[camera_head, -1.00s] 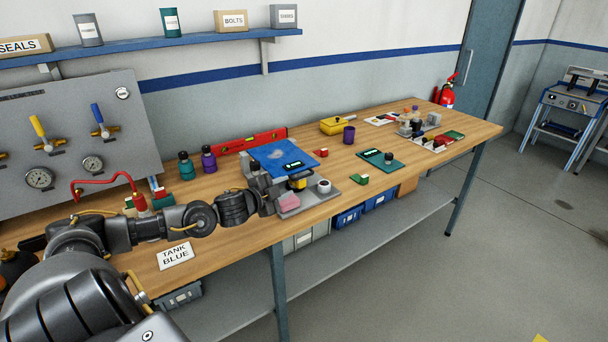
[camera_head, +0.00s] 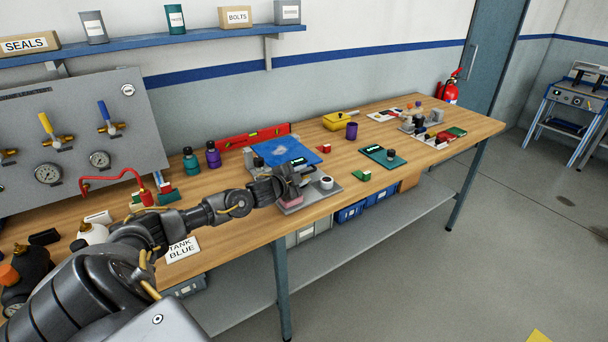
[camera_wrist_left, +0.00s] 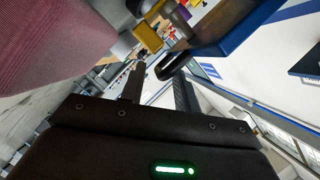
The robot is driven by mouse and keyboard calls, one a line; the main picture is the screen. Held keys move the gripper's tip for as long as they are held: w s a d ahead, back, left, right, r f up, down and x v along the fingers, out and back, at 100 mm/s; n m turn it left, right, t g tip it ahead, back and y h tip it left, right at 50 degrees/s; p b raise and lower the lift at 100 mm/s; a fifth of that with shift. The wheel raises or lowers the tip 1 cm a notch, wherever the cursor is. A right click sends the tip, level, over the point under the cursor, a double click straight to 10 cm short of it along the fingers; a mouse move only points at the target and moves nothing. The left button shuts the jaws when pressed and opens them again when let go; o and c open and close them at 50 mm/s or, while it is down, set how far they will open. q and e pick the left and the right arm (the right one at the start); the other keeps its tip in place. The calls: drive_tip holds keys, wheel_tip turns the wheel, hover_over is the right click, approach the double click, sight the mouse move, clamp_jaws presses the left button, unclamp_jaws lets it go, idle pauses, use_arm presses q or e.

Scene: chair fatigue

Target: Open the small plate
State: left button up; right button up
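The blue plate (camera_head: 284,151) sits over a grey fixture on the bench, with a dark green-lit display on it. The fixture base (camera_head: 325,196) carries a white-and-dark cylinder (camera_head: 327,183) and a pink block (camera_head: 293,203). My left gripper (camera_head: 293,183) is at the plate's near side and hides its near corner. In the left wrist view the fingers (camera_wrist_left: 153,78) stand apart with a gap between them, and I see nothing held there. A blue panel edge (camera_wrist_left: 228,32) lies just past the fingertips; contact is unclear. My right gripper is out of view.
A teal plate (camera_head: 383,156) and a green-red block (camera_head: 361,176) lie to the right. Purple (camera_head: 213,154) and teal bottles (camera_head: 190,163) and a red level (camera_head: 240,137) stand behind. A purple cup (camera_head: 351,131) is beyond. Bare bench lies at the right front.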

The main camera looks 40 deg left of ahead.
use_arm(q)
drive_tip(key=shift+w+f, duration=0.1)
drive_tip(key=shift+w, duration=0.05)
drive_tip(key=shift+c, duration=0.3)
clamp_jaws()
